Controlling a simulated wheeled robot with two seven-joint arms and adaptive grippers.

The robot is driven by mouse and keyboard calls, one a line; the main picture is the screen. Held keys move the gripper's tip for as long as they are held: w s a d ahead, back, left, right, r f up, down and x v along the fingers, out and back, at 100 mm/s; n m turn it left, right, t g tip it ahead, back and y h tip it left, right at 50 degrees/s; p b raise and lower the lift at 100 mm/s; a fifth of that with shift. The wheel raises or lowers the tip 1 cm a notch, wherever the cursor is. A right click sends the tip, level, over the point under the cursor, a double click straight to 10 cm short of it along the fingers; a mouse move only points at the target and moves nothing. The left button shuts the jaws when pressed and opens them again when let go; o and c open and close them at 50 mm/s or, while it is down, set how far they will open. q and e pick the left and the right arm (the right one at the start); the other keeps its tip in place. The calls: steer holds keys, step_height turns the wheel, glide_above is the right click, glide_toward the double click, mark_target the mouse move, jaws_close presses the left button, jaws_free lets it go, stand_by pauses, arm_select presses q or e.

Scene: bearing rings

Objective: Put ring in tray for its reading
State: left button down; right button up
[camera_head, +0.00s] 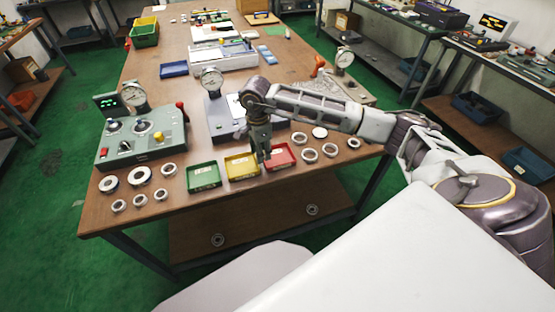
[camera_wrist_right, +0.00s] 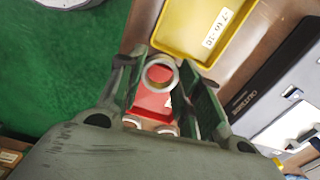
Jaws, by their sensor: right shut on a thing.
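My right gripper (camera_head: 262,156) hangs over the tray row, near the boundary of the yellow tray (camera_head: 242,177) and the red tray (camera_head: 282,168). It is shut on a metal ring (camera_wrist_right: 160,59), which shows between the fingers in the right wrist view. There the red tray (camera_wrist_right: 153,104) lies behind the ring, and the yellow tray (camera_wrist_right: 184,54) lies beyond the fingertips. The ring appears above the trays; its exact height is unclear. The green tray (camera_head: 204,187) is left of the yellow one. My left gripper is out of view.
Several loose rings lie left of the trays (camera_head: 140,199) and right of them (camera_head: 309,155). A green-grey gauge box (camera_head: 143,147) with a small display stands at the left. A grey dial gauge stand (camera_head: 219,117) is behind the trays. Tools fill the table's far part.

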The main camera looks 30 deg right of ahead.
steer(key=m, duration=0.1)
steer(key=d+m, duration=0.1)
steer(key=m, duration=0.1)
steer(key=r+m, duration=0.1)
steer(key=m, duration=0.1)
steer(key=shift+w+d+b, duration=0.3)
steer(key=shift+d+b, duration=0.05)
steer(key=shift+d, duration=0.05)
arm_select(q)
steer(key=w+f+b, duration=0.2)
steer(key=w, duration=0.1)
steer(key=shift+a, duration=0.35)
arm_select(e)
steer(key=d+r+m, duration=0.2)
steer(key=d+m, duration=0.3)
steer(key=m, duration=1.1)
steer(key=shift+w+d+r+m, duration=0.25)
steer(key=shift+w+d+m, duration=0.05)
steer(key=shift+w, duration=0.1)
glide_above(277, 159)
steer(key=shift+w+f, duration=0.15)
steer(key=shift+f, duration=3)
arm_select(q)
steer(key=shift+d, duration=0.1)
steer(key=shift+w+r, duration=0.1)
arm_select(e)
steer(key=shift+f, duration=1.85)
